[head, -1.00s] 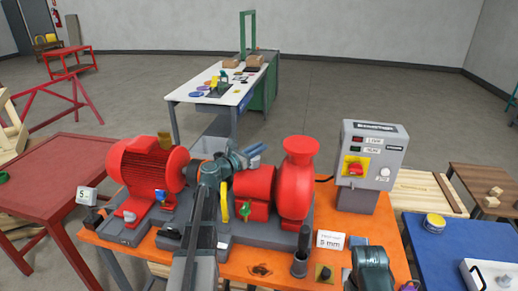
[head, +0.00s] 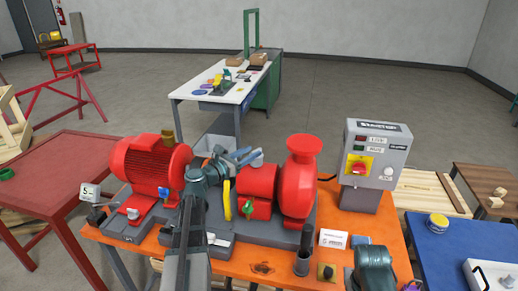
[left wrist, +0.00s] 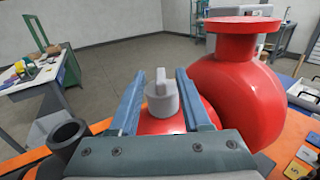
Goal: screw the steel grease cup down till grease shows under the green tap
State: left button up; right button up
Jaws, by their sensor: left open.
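The steel grease cup (left wrist: 161,97) is a grey cylinder with a raised flat grip on top. It stands upright on the red housing in the left wrist view. My left gripper (left wrist: 160,75) is open, with one blue finger on each side of the cup and a gap showing beside it. The green tap (head: 248,208) is on the front of that housing. I can make out no grease under it.
The red motor (head: 152,166) is left of the housing, and the red pump (head: 299,185) with its flanged top is right of it. A yellow guard (head: 227,200) stands beside the housing. A grey control box (head: 376,155) and a dark upright tube (head: 303,255) stand on the orange table (head: 265,267).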

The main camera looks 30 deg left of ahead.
pick_arm(q)
jog(key=v, duration=0.7)
jog(key=shift+s+a, duration=0.15)
dwell(0.3)
